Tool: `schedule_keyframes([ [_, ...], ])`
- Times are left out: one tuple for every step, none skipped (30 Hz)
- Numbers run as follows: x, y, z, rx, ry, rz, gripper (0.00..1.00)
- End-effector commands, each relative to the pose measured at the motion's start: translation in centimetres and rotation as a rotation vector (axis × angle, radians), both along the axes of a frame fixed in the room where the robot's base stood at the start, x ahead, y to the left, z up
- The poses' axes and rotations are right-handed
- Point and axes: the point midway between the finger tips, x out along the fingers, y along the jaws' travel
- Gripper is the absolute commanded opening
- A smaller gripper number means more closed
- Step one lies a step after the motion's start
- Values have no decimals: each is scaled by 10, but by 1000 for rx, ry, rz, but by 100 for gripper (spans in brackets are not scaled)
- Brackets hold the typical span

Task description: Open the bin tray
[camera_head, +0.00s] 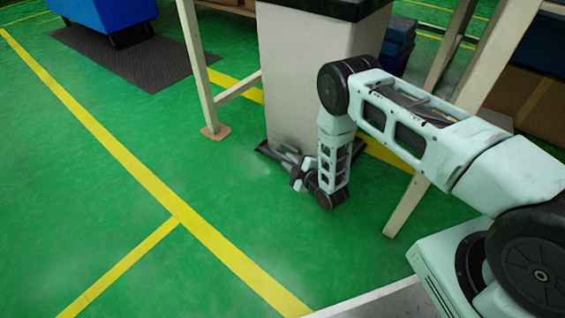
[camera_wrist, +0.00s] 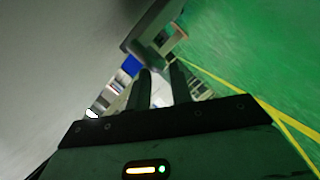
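The bin (camera_head: 300,75) is a tall light-grey box with a black top (camera_head: 325,8) and a dark base edge at the floor. I cannot make out a separate tray; a dark flat part (camera_head: 268,147) shows at its foot. My gripper (camera_head: 284,156) is low by the floor in front of the bin's lower front. In the wrist view my gripper (camera_wrist: 161,76) shows two dark fingers with a gap and nothing held between them. The bin's grey side (camera_wrist: 60,50) fills the left there. Whether the fingers touch the bin is not clear.
Pale table legs stand left (camera_head: 196,65) and right (camera_head: 408,205) of the bin. A blue container (camera_head: 105,12) is over a dark mat (camera_head: 140,65) at the upper left. Dark boxes (camera_head: 397,45) stand behind the bin. The green floor (camera_head: 90,150) at left is free.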

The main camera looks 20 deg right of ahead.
Motion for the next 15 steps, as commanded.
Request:
schedule_keyframes([
  [9,3,-7,1,-2,0,22],
  [14,5,-8,1,-3,0,22],
  [20,7,-8,2,-3,-1,22],
  [24,8,-9,2,-3,-1,22],
  [28,9,-10,2,-2,0,22],
  [32,10,-11,2,-2,0,22],
  [34,11,-11,2,-2,0,22],
  [36,12,-11,1,0,0,22],
  [39,13,-11,1,0,0,22],
  [41,13,-11,0,0,0,22],
  [42,14,-11,0,0,0,22],
  [43,14,-11,0,0,0,22],
  [44,14,-11,0,0,0,22],
  [44,14,-11,0,0,-1,22],
  [44,14,-10,0,2,-1,22],
])
